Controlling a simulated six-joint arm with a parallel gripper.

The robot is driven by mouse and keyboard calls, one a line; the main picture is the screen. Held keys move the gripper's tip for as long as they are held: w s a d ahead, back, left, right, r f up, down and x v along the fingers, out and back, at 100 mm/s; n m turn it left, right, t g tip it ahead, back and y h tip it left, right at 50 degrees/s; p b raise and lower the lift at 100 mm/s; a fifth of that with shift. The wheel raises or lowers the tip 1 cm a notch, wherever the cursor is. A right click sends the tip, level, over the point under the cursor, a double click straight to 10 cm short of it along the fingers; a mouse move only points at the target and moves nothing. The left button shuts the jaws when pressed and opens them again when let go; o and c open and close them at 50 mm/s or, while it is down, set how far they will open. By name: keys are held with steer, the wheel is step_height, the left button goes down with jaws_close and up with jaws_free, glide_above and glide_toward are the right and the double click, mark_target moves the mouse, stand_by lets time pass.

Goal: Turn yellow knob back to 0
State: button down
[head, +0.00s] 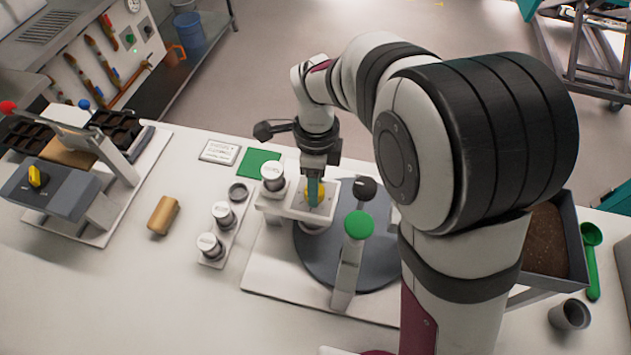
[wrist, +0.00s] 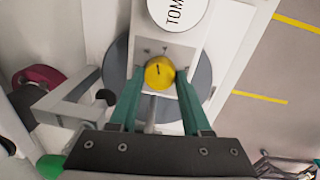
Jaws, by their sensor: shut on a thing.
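A round yellow knob (wrist: 159,72) with a short dark mark sits on a white housing (wrist: 178,50) in the wrist view. My gripper (wrist: 160,76) has its two green fingers on either side of the knob, shut on it. In the head view my gripper (head: 315,192) reaches down onto the white housing (head: 270,204), and its fingers hide much of the knob. The dark mark is tilted slightly. Scale marks around the knob are too small to read.
A second yellow knob (head: 38,176) is on a grey box at the left. A green-topped post (head: 358,225) stands close to my gripper over a dark round plate (head: 305,255). Lidded jars (head: 222,214) stand left of the housing. The front left table is clear.

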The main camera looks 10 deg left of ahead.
steer(key=n, duration=0.3)
steer(key=shift+n, duration=0.4)
steer(key=n, duration=0.4)
steer(key=shift+n+h, duration=0.3)
steer(key=n, duration=0.4)
steer(key=shift+a, duration=0.1)
steer(key=n, duration=0.4)
steer(key=shift+t, duration=0.3)
steer(key=n, duration=0.3)
steer(key=shift+n, duration=0.4)
steer(key=n, duration=0.4)
steer(key=shift+n+t, duration=0.3)
steer(key=n, duration=0.4)
steer(key=shift+s, duration=0.1)
steer(key=shift+n, duration=2.1)
